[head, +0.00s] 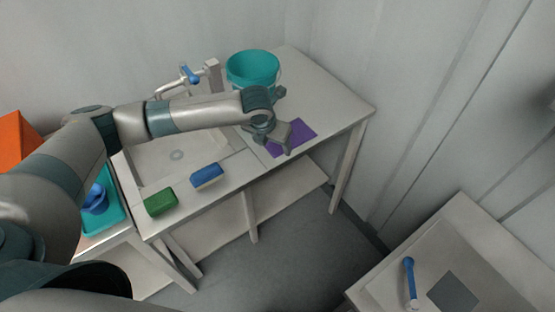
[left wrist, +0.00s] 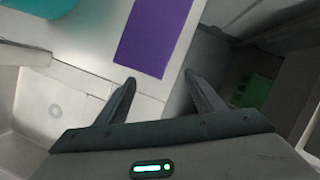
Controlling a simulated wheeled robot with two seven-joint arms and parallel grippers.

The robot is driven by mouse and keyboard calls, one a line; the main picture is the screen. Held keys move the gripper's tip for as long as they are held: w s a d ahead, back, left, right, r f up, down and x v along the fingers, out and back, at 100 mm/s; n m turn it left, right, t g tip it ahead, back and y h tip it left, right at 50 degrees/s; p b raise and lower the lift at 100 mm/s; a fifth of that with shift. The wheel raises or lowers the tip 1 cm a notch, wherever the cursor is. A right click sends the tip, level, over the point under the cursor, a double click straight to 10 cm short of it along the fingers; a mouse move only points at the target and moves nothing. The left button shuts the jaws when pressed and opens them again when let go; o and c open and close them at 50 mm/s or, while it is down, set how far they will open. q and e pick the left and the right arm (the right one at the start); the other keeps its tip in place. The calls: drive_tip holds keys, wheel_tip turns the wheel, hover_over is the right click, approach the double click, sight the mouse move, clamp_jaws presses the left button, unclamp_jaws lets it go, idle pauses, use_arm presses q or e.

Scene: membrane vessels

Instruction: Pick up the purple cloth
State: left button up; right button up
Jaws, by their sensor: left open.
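The purple cloth (head: 297,135) lies flat on the worktop to the right of the sink. It also shows in the left wrist view (left wrist: 155,40), at the top centre, beyond my fingertips. My left gripper (head: 284,143) is above the worktop at the cloth's left side and hides part of it in the head view. In the left wrist view the left gripper (left wrist: 160,82) has its two fingers apart with nothing between them. Whether the fingers touch the worktop cannot be told. My right gripper is not in view.
A teal bucket (head: 253,68) stands behind the cloth. A blue sponge (head: 207,175) and a green sponge (head: 160,202) lie near the front edge, by the sink (head: 170,158) and tap (head: 188,76). The worktop (head: 345,108) is clear right of the cloth.

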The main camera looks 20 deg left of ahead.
sight(277, 154)
use_arm(q)
drive_tip(key=shift+b+x, duration=0.7)
drive_tip(key=shift+x, duration=0.3)
drive_tip(key=shift+f, duration=0.35)
drive_tip(key=shift+x, duration=0.9)
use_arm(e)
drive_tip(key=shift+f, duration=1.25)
use_arm(q)
drive_tip(key=shift+w, duration=0.1)
clamp_jaws()
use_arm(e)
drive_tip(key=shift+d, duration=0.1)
use_arm(q)
drive_tip(key=shift+r, duration=0.1)
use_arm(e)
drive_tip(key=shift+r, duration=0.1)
